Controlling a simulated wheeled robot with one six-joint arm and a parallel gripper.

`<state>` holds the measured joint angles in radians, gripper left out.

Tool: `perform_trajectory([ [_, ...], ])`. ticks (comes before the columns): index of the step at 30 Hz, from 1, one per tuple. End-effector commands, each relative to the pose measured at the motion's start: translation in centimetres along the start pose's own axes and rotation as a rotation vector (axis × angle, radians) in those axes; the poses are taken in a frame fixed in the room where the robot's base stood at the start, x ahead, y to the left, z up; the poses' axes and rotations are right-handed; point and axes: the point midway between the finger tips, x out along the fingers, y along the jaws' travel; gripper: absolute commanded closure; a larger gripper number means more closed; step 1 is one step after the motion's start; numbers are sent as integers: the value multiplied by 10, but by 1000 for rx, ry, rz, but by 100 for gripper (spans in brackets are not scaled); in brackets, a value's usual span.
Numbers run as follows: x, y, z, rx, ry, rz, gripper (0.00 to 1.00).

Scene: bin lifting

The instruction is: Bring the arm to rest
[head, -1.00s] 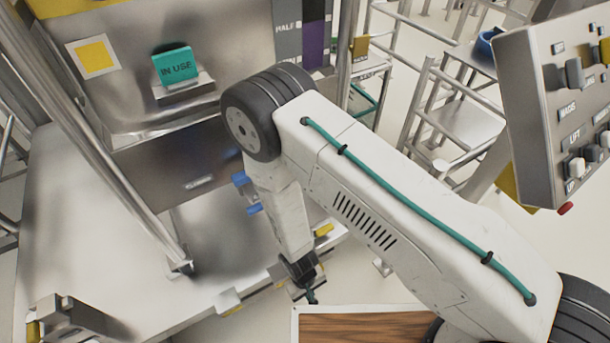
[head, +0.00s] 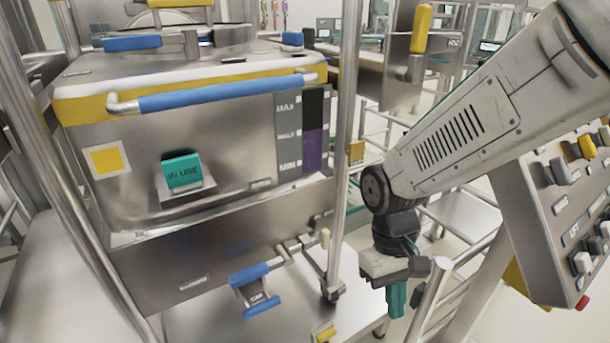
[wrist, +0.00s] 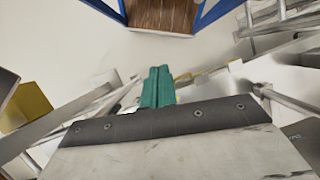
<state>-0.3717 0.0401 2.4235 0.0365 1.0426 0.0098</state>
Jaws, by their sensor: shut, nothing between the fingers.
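My gripper (head: 397,300) hangs at the end of my white arm, right of centre in the head view, with its green fingers pointing down. The fingers are together and empty. They also show side by side in the wrist view (wrist: 158,87), with pale floor around them. The gripper is to the right of the steel bin (head: 190,150) and its upright post, apart from the bin as far as I can see. The bin carries a green "IN USE" tag (head: 184,171) and a blue bar handle (head: 220,93).
A control panel (head: 565,205) with levers stands close on the right. A steel post (head: 347,120) rises between bin and arm. A blue-handled clamp (head: 252,290) sits low in front. Railings are behind the gripper. A wooden surface (wrist: 160,14) shows at the top of the wrist view.

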Motion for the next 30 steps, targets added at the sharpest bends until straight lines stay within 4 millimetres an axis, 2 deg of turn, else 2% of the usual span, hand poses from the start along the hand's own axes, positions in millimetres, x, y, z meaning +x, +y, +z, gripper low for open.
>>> perform_trajectory([
  [1,-14,9,16,20,23,-6,100],
  [3,-29,19,37,45,45,-12,100],
  [9,-59,43,93,129,143,-24,100],
  [15,-81,60,133,229,316,-25,100],
  [22,-101,72,157,315,464,-19,100],
  [30,-103,76,160,341,479,-20,100],
])
